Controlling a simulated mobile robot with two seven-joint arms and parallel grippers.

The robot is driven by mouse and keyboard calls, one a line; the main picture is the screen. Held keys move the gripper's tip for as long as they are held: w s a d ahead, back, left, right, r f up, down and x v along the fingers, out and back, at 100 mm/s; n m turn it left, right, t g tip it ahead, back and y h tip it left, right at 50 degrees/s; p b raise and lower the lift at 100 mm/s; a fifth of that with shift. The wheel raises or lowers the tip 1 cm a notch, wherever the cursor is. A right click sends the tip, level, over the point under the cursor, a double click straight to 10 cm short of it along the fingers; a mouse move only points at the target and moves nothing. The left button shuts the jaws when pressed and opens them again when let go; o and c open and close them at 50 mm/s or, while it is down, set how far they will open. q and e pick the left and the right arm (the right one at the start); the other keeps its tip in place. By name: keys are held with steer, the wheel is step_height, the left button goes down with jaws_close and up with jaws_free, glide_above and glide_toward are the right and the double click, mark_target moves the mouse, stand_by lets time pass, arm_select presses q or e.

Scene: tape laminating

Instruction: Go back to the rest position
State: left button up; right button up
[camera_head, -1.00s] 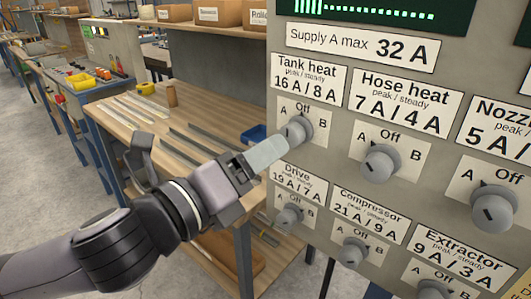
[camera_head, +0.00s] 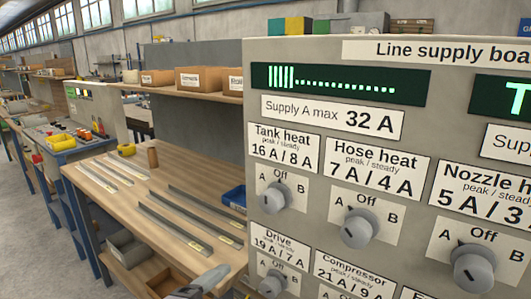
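The grey supply board (camera_head: 440,110) fills the right of the head view. Its Tank heat knob (camera_head: 273,198), Hose heat knob (camera_head: 360,228) and Nozzle heat knob (camera_head: 474,269) are in view, with A, Off and B marks. The Drive knob (camera_head: 272,284) is lower left; I cannot read the knob settings surely. My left gripper (camera_head: 205,282) shows only its tip at the bottom edge, left of the Drive knob and apart from the Tank heat knob. Its opening cannot be made out. My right gripper is out of view.
A wooden bench (camera_head: 120,210) with several metal strips and a blue bin (camera_head: 234,198) stands left of the board. Cardboard boxes (camera_head: 202,78) sit on a shelf behind. A green bar display (camera_head: 340,82) tops the board. The grey floor at far left is clear.

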arm_select(q)
steer(key=s+a+f+n+g+y, duration=0.1)
steer(key=s+a+f+n, duration=0.3)
steer(key=f, duration=0.5)
steer(key=s+a+f+n+g+y, duration=0.1)
steer(key=s+a+f+n+y, duration=0.2)
steer(key=s+f+n, duration=0.3)
steer(key=s+a+f+n+g+y, duration=0.1)
steer(key=s+a+f+n, duration=0.4)
steer(key=f, duration=0.7)
steer(key=shift+s+a+f+n+y, duration=0.2)
steer(key=shift+s+a+n+y, duration=0.3)
steer(key=shift+n, duration=0.6)
steer(key=shift+w, duration=0.15)
